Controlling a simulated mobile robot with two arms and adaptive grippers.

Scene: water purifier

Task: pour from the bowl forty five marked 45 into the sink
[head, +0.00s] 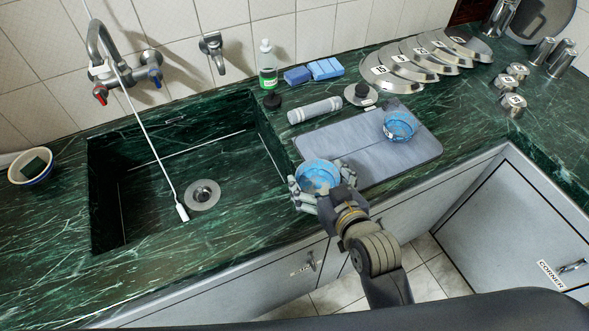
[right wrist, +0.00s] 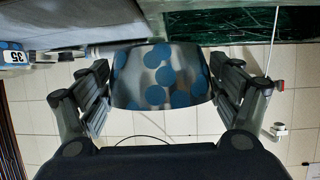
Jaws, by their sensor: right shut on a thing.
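A metal bowl with blue dots (head: 319,176) is held in my right gripper (head: 322,192), whose fingers close around its sides. The bowl is near the right edge of the sink (head: 270,150), at the front left corner of the grey board. In the right wrist view, the bowl (right wrist: 160,77) sits between the two fingers of my right gripper (right wrist: 160,85). No number shows on its visible side, so I cannot read whether it is marked 45. My left gripper is not in view.
A second blue-dotted bowl (head: 399,126) stands on the grey board (head: 345,150); a 35 label (right wrist: 14,57) shows in the right wrist view. A tap hose (head: 148,135) hangs into the sink. A soap bottle (head: 267,65) and sponges (head: 326,68) stand behind.

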